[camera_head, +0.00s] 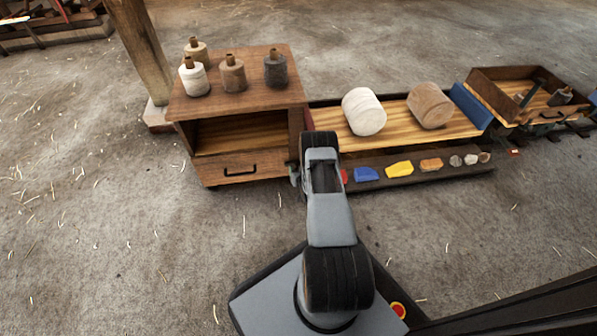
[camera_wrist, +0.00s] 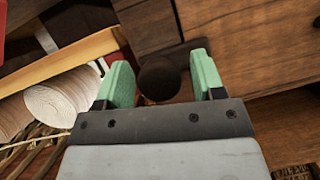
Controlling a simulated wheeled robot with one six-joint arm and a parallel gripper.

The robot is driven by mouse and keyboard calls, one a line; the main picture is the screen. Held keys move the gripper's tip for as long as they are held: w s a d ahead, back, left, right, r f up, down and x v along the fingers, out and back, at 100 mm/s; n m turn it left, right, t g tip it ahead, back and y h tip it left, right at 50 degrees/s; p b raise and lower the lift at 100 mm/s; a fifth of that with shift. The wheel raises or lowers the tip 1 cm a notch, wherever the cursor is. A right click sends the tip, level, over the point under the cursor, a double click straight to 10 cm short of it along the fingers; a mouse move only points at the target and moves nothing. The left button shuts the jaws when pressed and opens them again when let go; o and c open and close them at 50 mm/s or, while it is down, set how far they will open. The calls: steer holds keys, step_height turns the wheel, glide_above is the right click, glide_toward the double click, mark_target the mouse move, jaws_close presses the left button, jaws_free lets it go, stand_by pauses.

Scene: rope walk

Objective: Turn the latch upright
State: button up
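In the wrist view, a dark round knob (camera_wrist: 159,80) stands out in front of the wooden cabinet face. A flat dark bar (camera_wrist: 180,52) shows behind it; it looks like the latch, and its exact tilt is partly hidden. My gripper (camera_wrist: 159,62) has two green fingers, spread apart, one on each side of the knob. Gaps show between the knob and the fingers. In the head view, my arm reaches to the right front edge of the wooden cabinet (camera_head: 238,171), and the gripper and latch are mostly hidden behind the arm.
Several bottle-like spools (camera_head: 233,74) stand on the cabinet top. The cabinet has an open shelf above a drawer with a dark handle (camera_head: 240,170). To its right, a bench carries a white roll (camera_head: 364,111) and a brown roll (camera_head: 430,105). Coloured blocks (camera_head: 399,169) lie along its front ledge.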

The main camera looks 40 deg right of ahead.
steer(key=c, duration=0.9)
steer(key=shift+o, duration=0.2)
steer(key=n+g+h, duration=0.1)
steer(key=n+h, duration=0.1)
steer(key=n, duration=0.1)
steer(key=shift+a, duration=0.15)
steer(key=n+h, duration=0.2)
steer(key=n, duration=0.1)
steer(key=shift+g, duration=0.3)
steer(key=n+h, duration=0.1)
steer(key=n, duration=0.1)
steer(key=shift+f+n+h, duration=0.1)
steer(key=shift+n+h, duration=0.3)
steer(key=n+h, duration=0.2)
steer(key=n, duration=0.1)
steer(key=shift+w+n, duration=0.1)
steer(key=shift+n, duration=0.3)
